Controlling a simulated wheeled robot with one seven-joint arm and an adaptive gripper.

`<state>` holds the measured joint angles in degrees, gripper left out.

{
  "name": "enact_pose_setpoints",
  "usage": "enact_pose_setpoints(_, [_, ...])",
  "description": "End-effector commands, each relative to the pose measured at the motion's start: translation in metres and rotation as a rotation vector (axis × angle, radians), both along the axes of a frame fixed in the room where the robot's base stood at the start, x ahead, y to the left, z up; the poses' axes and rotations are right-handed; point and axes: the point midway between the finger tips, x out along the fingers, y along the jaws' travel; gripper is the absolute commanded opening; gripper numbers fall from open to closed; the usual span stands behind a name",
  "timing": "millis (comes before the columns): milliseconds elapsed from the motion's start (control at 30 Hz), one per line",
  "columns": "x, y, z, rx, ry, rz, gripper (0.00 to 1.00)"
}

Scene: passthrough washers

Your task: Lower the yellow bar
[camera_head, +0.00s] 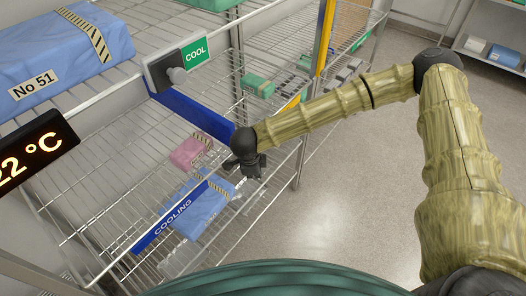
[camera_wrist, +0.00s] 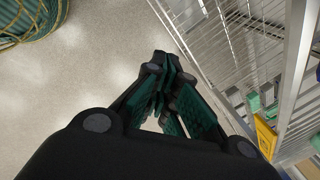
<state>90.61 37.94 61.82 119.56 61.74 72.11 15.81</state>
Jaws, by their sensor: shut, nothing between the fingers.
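A yellow bar (camera_head: 325,40) stands nearly upright along a rack post at the top centre of the head view. A lower yellow piece (camera_head: 293,103) shows behind my forearm; I cannot tell whether it belongs to the same bar. In the wrist view a yellow piece (camera_wrist: 265,137) shows at the right, on the rack. My gripper (camera_head: 250,173) is dark, shut and empty, in front of the near rack. It is below and left of the yellow bar and apart from it. The wrist view shows its closed fingers (camera_wrist: 168,72) over the floor.
The near wire rack (camera_head: 150,100) holds a large blue package (camera_head: 65,55), a pink package (camera_head: 190,151) and a blue package (camera_head: 200,212). A blue COOLING strip (camera_head: 172,218) and a COOL sign (camera_head: 195,54) are on it. The floor (camera_head: 350,190) at right is clear.

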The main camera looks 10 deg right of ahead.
Motion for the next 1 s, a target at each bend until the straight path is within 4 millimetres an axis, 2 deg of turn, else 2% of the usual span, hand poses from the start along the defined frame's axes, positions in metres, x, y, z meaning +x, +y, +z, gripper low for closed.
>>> enact_pose_setpoints(33, [-0.016,0.010,-0.025,-0.021,-0.009,0.092,0.00])
enact_pose_setpoints(233, [-0.077,0.031,-0.099,-0.080,-0.044,0.485,0.00])
enact_pose_setpoints(367, [-0.123,0.030,-0.139,-0.108,-0.039,0.746,0.00])
enact_pose_setpoints(500, [-0.175,0.015,-0.174,-0.127,-0.008,1.026,0.00])
enact_pose_setpoints(633, [-0.223,-0.012,-0.198,-0.136,0.046,1.279,0.00])
enact_pose_setpoints(800, [-0.275,-0.057,-0.212,-0.133,0.141,1.562,0.00])
enact_pose_setpoints(1000, [-0.310,-0.100,-0.211,-0.120,0.234,1.753,0.00])
